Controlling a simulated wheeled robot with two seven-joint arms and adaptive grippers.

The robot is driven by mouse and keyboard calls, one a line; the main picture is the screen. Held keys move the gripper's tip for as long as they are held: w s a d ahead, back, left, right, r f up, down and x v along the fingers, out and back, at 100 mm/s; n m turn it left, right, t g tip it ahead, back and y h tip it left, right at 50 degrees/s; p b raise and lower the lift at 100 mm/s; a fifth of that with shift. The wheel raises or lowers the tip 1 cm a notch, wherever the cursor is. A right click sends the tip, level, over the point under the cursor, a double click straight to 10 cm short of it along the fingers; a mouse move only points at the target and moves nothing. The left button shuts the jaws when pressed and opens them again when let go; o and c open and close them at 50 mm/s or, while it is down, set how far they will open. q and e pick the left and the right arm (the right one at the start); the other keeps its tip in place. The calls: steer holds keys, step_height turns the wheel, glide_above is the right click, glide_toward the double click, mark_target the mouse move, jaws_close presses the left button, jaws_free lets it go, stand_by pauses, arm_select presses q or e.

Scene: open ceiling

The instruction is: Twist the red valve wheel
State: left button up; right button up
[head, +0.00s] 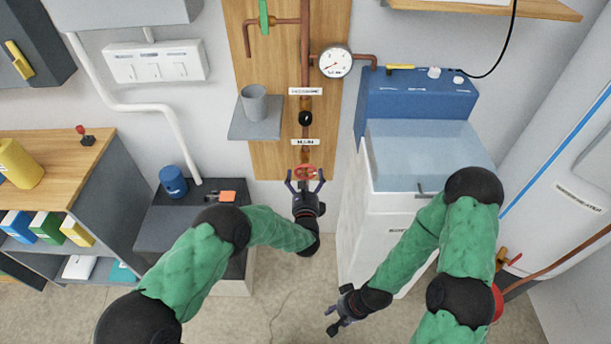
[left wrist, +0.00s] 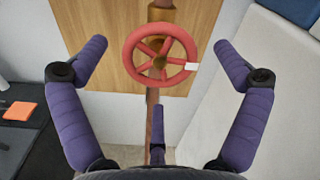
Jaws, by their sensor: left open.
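The red valve wheel (head: 306,171) sits on a copper pipe at the lower end of the wooden wall board. In the left wrist view the red valve wheel (left wrist: 161,55) shows its spokes, a brass hub and a white mark on its right rim. My left gripper (head: 305,181) is open just below and in front of the wheel. In the left wrist view its purple fingers (left wrist: 160,60) spread to either side of the wheel, apart from the rim. My right gripper (head: 335,317) hangs low over the floor, away from the wheel; its jaw opening is too small to tell.
A white cabinet with a blue-backed washer top (head: 425,150) stands right of the wheel. A dark low unit (head: 165,228) with a blue canister (head: 173,181) stands left. A grey shelf (head: 243,128) with a cup and a pressure gauge (head: 336,62) are above.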

mark_target(306, 173)
arm_select(q)
steer(key=shift+w+b, duration=0.4)
steer(key=shift+w, duration=1.1)
steer(key=c, duration=1.2)
steer(key=shift+o, duration=0.2)
steer(key=shift+n, duration=0.3)
